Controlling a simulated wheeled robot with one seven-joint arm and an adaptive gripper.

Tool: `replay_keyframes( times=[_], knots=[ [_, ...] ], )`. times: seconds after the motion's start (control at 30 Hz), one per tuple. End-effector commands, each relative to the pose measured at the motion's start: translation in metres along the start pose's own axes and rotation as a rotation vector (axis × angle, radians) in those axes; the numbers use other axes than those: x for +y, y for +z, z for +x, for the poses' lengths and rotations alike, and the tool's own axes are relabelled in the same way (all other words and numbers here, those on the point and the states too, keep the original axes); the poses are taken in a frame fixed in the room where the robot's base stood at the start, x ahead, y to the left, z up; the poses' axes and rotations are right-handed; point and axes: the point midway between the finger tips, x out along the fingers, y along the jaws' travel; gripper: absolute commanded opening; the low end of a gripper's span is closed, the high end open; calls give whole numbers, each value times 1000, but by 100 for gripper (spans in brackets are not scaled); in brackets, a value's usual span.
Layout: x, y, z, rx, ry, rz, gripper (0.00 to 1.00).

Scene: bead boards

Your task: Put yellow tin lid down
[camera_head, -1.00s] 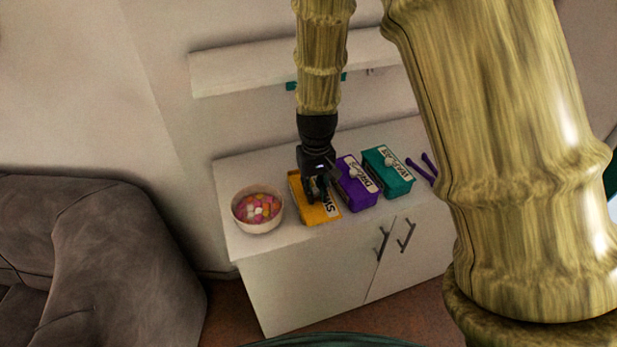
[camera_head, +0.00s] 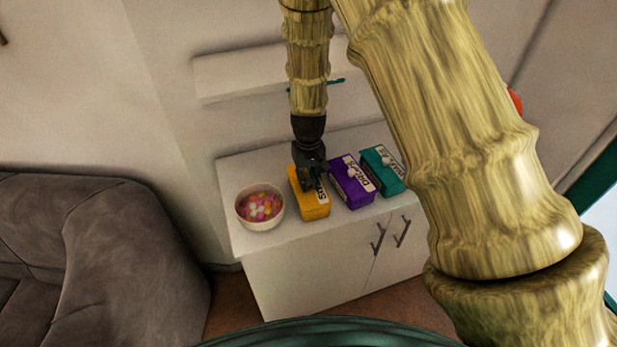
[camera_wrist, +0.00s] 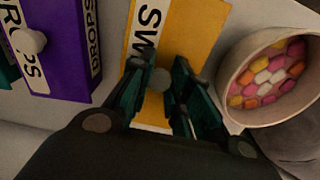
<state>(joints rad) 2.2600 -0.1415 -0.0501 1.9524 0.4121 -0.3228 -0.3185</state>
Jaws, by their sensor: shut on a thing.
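The yellow tin lid (camera_wrist: 196,38) has a white label strip and a small pale round knob (camera_wrist: 160,79). My gripper (camera_wrist: 163,72) is shut on this knob, with one dark green finger on each side. In the head view my gripper (camera_head: 312,181) comes down from above onto the lid, which is over the yellow tin (camera_head: 314,209) on the white cabinet. The lid looks lined up with the tin. I cannot tell whether it rests on it or is slightly above. My gripper hides part of the label and the knob in the head view.
A bowl of colourful sweets (camera_head: 241,209) stands close on the left of the yellow tin. A purple lidded tin (camera_head: 356,193) and a teal lidded tin (camera_head: 389,180) stand on its right. A shelf (camera_head: 235,80) is on the wall behind. The cabinet top (camera_head: 262,236) is clear in front.

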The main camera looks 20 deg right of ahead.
Motion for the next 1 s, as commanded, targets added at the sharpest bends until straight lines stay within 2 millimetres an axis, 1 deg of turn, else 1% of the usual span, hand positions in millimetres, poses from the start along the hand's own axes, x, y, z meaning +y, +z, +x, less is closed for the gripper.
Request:
replay_keyframes(
  times=[0.03, 0.2, 0.23, 0.33, 1.0],
  knots=[
    [-1, 6, 9, -14, -1, -1, 0],
    [-1, 8, 12, -18, -2, -1, 0],
    [-2, 9, 12, -18, -2, -1, 23],
    [-2, 10, 13, -20, -2, -1, 41],
    [-1, 5, 8, -11, -1, 0, 41]
  ],
)
